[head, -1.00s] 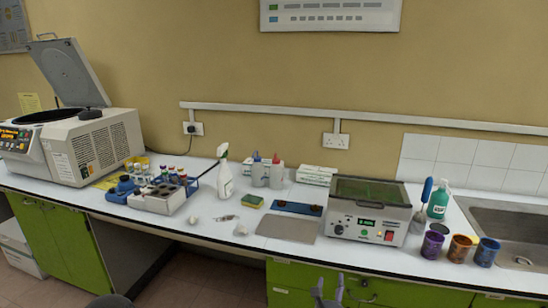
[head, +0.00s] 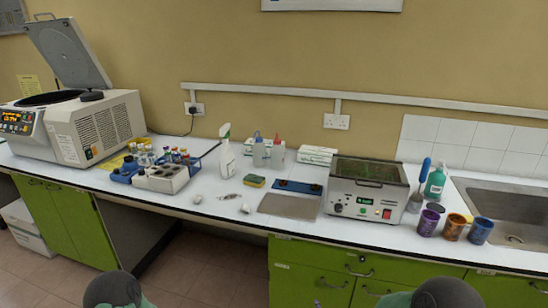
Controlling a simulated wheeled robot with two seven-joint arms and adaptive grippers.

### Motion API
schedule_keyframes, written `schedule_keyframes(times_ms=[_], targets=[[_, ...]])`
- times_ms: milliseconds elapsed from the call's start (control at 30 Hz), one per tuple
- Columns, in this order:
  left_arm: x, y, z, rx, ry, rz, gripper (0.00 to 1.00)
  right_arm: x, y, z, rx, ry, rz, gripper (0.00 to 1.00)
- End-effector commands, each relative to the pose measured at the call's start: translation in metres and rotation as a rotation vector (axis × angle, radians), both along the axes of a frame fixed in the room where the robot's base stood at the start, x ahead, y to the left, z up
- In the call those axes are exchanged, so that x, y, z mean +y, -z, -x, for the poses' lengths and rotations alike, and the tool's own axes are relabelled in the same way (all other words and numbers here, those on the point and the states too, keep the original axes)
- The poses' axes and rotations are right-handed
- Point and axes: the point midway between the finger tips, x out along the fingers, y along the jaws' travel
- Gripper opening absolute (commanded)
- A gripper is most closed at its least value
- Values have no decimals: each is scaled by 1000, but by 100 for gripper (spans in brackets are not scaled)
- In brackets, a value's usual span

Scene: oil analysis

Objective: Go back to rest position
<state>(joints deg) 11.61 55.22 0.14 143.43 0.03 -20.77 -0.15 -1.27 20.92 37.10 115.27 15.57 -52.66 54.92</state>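Neither of my grippers shows in the head view. Only dark rounded parts of my own arms show at the bottom edge, one at the left and one at the right. The worktop (head: 225,208) stands in front of me, and no arm reaches over it. On it are the centrifuge (head: 95,130) with its lid up, a grey tube rack (head: 163,180), and a heating bath (head: 365,200) with a lit green display.
A spray bottle (head: 226,158), a sponge (head: 254,181), a flat grey plate (head: 289,206), a green bottle (head: 435,183) and three coloured cups, including an orange cup (head: 453,227), stand on the worktop. A sink (head: 500,205) is at the right. Green cabinets (head: 310,275) are below.

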Motion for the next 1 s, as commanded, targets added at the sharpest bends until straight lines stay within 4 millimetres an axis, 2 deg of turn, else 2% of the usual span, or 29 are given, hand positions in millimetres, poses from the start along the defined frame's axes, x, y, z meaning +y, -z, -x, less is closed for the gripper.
schedule_keyframes(times_ms=[33, 100, 167, 300, 400, 500, 600, 767, 1000], targets=[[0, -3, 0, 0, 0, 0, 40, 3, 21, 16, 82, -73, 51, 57], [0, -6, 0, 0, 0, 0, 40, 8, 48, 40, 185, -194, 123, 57], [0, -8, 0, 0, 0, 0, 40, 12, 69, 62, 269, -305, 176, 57], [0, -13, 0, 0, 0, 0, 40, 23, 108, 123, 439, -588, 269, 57], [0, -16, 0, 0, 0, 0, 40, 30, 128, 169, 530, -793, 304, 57], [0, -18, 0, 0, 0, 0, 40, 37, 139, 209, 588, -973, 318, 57], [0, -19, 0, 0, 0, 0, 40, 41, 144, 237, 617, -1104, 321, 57], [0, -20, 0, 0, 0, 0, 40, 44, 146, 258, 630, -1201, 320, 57], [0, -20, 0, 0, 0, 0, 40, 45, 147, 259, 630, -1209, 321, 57]])
